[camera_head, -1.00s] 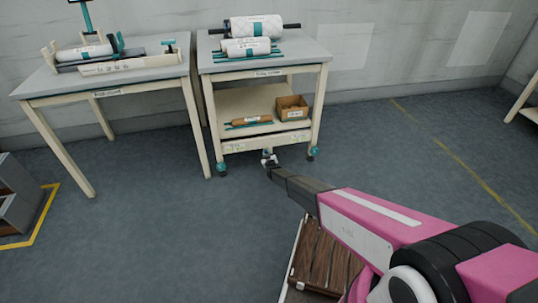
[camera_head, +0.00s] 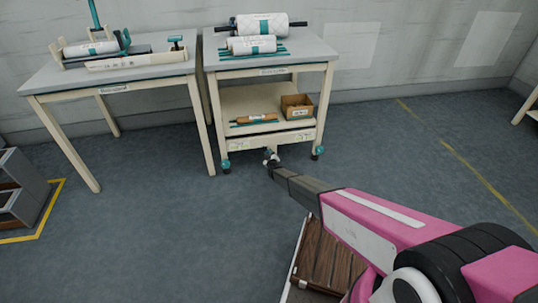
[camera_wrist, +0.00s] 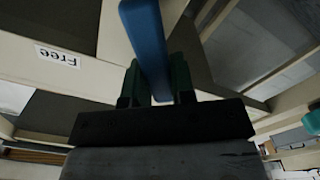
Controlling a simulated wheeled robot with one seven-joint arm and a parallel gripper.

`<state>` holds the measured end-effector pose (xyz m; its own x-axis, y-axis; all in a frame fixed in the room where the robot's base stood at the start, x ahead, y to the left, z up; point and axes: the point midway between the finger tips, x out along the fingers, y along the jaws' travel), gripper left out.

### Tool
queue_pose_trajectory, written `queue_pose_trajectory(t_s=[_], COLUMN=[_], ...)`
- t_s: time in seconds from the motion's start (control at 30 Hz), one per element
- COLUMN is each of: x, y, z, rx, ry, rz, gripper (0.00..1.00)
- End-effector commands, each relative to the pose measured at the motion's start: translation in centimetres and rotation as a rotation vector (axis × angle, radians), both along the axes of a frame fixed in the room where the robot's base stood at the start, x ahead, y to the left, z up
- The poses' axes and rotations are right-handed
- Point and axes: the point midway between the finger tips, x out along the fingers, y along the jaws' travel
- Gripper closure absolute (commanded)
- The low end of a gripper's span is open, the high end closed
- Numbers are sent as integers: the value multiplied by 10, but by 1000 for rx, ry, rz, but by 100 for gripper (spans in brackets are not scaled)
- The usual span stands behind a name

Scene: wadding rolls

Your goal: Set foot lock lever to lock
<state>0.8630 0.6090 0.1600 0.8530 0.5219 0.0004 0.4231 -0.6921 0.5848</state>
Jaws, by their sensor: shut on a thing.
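The foot lock lever is a blue bar (camera_wrist: 147,40) in the wrist view, running up from between the fingers of my gripper (camera_wrist: 155,78). My gripper is shut on this lever. A white label reading "Free" (camera_wrist: 57,56) appears upside down on a pale frame bar left of the lever. In the head view my gripper (camera_head: 270,157) is low at the front of the wheeled trolley (camera_head: 270,138), under its lower shelf and between the front casters. The lever is too small to make out there.
The trolley's teal front casters (camera_head: 225,166) and (camera_head: 318,152) stand either side of my gripper. Wadding rolls (camera_head: 262,27) lie on top; a cardboard box (camera_head: 297,106) is on the lower shelf. A second table (camera_head: 110,78) stands left.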

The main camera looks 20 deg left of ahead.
Motion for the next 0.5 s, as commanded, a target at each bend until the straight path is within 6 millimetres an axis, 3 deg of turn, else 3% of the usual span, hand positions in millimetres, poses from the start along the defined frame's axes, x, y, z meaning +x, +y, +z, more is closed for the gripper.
queue_pose_trajectory(t_s=[0.1,0.13,0.2,0.5], x=[-1,-1,-1,-1], y=[0,0,0,0], z=[-1,-1,-1,0], rx=[-6,-6,-5,-2], ry=[-1,-1,-2,-1], rz=[2,2,2,1], gripper=[100,67,51,51])
